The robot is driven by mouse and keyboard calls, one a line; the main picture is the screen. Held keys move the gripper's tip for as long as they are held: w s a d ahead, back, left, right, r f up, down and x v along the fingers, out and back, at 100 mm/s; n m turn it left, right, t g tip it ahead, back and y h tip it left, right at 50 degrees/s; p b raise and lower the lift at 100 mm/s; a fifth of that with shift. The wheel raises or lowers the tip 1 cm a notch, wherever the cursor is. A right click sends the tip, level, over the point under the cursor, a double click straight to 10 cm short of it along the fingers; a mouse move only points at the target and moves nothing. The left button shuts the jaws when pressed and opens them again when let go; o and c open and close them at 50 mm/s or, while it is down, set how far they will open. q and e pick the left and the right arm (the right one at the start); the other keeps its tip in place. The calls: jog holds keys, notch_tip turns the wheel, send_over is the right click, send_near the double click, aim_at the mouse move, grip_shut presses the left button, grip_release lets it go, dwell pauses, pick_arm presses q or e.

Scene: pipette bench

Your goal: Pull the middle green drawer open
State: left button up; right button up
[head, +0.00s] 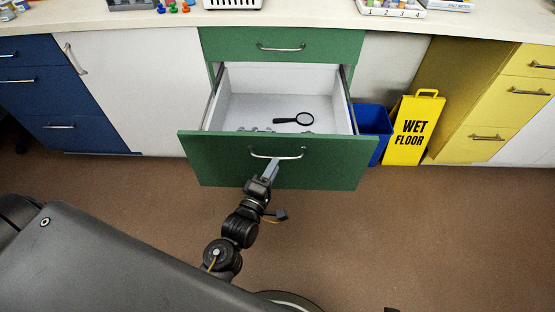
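The middle green drawer (225,160) stands well out from the cabinet below the upper green drawer (240,40). Its white inside shows, with a black magnifying glass (296,119) and several small grey items near the front wall. The drawer's silver bar handle (292,157) is on its front. My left gripper (273,165) reaches up from below to the handle, left of its right end. Its fingers look narrow and closed together at the bar; the exact contact is small in this view. My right gripper is not in view.
A blue bin (371,130) and a yellow wet floor sign (413,130) stand right of the drawer. Blue drawers (55,105) are at left, yellow ones (490,135) at right. The upper green drawer is closed. The brown floor (400,235) in front is clear.

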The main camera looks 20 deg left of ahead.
pick_arm(q)
jog(key=s, duration=0.6)
jog(key=shift+s+a+f, duration=0.2)
jog(key=shift+s+f, duration=0.15)
